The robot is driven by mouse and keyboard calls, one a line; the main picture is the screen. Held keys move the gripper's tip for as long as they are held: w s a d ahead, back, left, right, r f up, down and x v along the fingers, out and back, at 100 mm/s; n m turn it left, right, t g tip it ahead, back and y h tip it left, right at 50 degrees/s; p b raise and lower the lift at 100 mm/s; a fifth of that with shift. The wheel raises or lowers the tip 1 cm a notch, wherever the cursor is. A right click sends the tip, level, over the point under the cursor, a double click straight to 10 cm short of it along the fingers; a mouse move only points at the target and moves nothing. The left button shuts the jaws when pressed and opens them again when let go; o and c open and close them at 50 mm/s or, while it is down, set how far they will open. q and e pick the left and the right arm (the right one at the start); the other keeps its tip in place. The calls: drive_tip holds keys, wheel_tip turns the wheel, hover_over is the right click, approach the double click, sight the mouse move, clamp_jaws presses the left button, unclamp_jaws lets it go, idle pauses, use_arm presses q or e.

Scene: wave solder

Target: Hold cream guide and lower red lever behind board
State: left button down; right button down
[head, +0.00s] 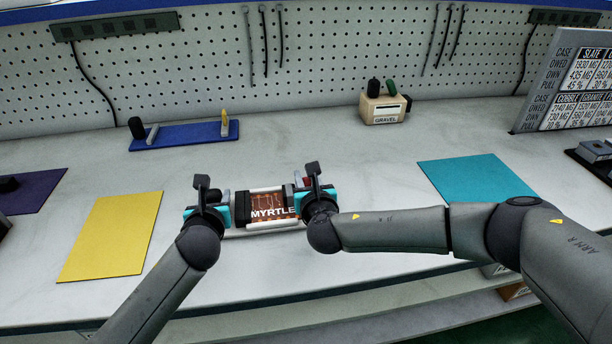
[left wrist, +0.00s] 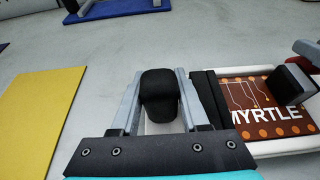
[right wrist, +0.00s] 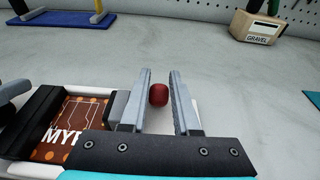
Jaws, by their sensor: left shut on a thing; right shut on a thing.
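The brown MYRTLE board (head: 272,204) lies in a white frame on the bench, with a black block along its left side. My left gripper (left wrist: 158,80) is at the board's left, its fingers closed around a black knob (left wrist: 160,95). A pale cream part (left wrist: 158,128) shows below that knob, which seems to be the guide; most of it is hidden. My right gripper (right wrist: 159,80) is at the board's right, its fingers on either side of the red lever's rounded end (right wrist: 158,95). The rest of the lever is hidden. A grey block (right wrist: 120,108) sits at the board's right edge.
A yellow mat (head: 110,236) lies left and a teal mat (head: 475,183) right. A blue base (head: 185,136) with a black knob and yellow piece stands behind left. The wooden GRAVEL box (head: 383,107) stands at the back.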

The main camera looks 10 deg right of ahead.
drive_tip(key=c, duration=0.6)
unclamp_jaws()
drive_tip(key=shift+c, duration=0.2)
drive_tip(key=shift+s, duration=0.1)
drive_tip(key=shift+v, duration=6)
drive_tip(key=shift+r, duration=0.1)
